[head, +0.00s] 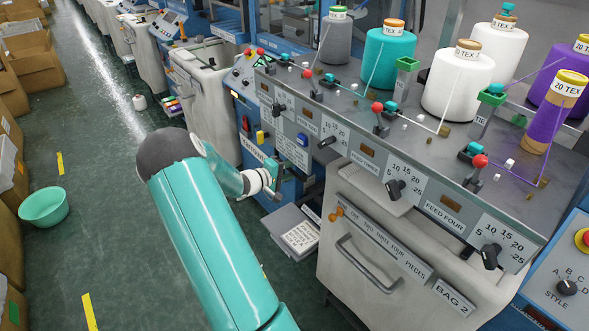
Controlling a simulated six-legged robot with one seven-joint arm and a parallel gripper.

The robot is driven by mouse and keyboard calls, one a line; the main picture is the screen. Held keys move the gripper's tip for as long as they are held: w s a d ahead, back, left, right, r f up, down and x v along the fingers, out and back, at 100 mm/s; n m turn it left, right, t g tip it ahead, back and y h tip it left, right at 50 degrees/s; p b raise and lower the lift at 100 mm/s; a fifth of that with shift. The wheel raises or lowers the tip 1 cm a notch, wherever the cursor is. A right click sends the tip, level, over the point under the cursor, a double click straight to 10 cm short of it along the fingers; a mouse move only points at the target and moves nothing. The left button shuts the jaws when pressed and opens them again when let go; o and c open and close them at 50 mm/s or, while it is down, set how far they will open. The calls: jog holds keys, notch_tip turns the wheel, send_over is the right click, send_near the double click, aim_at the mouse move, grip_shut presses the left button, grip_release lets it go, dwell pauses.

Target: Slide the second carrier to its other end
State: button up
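Several small teal carriers with red-ball levers stand in a row along the grey top of the knitting machine (440,150). The nearest lever (479,161) is by the "FEED FOUR" label. Farther along are another red lever (377,107), a third (307,73) and one at the far end (260,51). Counting from the far end, the second carrier is by the third lever; its exact place on its track is too small to tell. My gripper (273,187) is at the machine's front, below the top and apart from the levers. Its fingers are too small to read.
Yarn cones stand behind the carriers: grey (336,38), teal (389,58), white (458,82) and purple (556,112). Black dials (395,188) line the sloped front. A green basin (44,206) and cardboard boxes (28,60) are at left. The aisle floor is mostly clear.

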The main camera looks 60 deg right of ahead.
jog(key=shift+s+d+f, duration=0.1)
jog(key=shift+s+d, duration=0.2)
jog(key=shift+d, duration=0.25)
grip_shut()
notch_tip(320, 180, up, 41)
dwell(1.0)
